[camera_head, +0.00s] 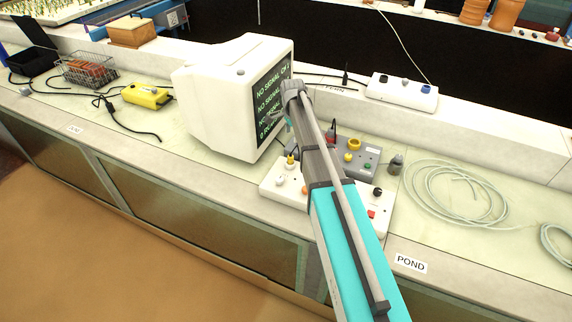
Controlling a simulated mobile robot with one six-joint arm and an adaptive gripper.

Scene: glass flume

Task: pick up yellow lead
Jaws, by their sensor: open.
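Two yellow parts could belong to the yellow lead: an upright yellow plug (291,161) on the left of a white box (273,187), and a yellow knob-like part (351,143) on a grey box (370,163). I cannot tell which is the lead, and no yellow cable shows clearly. My arm crosses in front of both boxes and hides part of them. Only a small piece of my gripper (286,118) seems to show below the wrist, in front of the monitor screen. Its fingertips are not clear, it looks open, and nothing is seen in it.
A white monitor (225,95) stands left of my arm. A yellow device (146,95) with black cables lies further left, near a wire basket (85,70). A white socket box (402,92) sits behind. Coiled clear tubing (455,190) lies at right.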

